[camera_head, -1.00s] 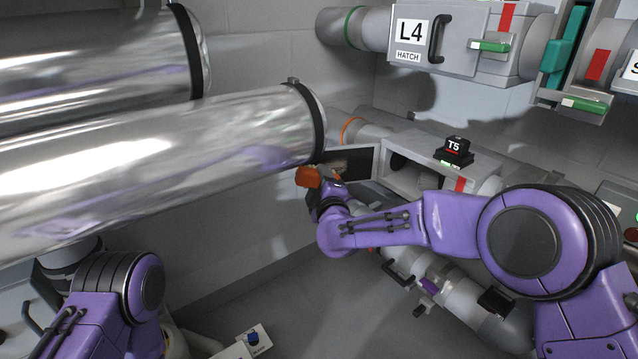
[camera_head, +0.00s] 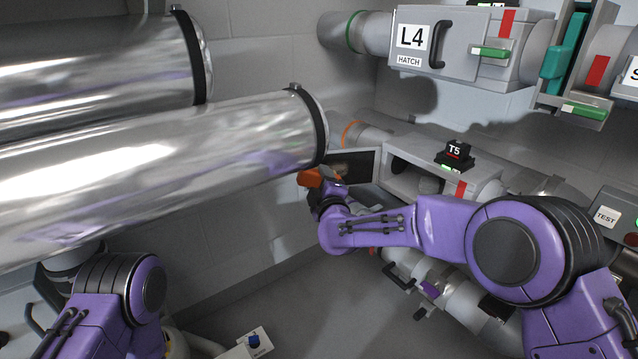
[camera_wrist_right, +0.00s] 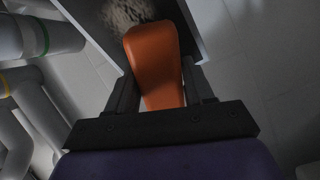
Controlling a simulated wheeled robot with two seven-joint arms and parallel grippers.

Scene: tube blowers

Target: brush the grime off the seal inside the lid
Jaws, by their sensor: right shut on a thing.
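The open lid (camera_head: 354,166) stands out to the left of the T5 box (camera_head: 425,178). Its dark inner face shows a pale brown patch of grime (camera_head: 346,168). My right gripper (camera_head: 322,184) is at the lid's lower left, shut on an orange brush handle (camera_head: 311,178). In the right wrist view the orange handle (camera_wrist_right: 156,62) sits between the dark fingers of the gripper (camera_wrist_right: 160,100). Its far end overlaps the grime (camera_wrist_right: 128,12) on the lid's inner face (camera_wrist_right: 88,14). The brush's bristles are hidden, and I cannot tell whether they touch. My left gripper is out of view.
Two large shiny pipes (camera_head: 150,170) fill the left side, close to the lid. The L4 hatch box (camera_head: 470,40) hangs above. A pipe with handles (camera_head: 450,290) runs below my right arm. A small panel with a blue knob (camera_head: 252,342) is low in front.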

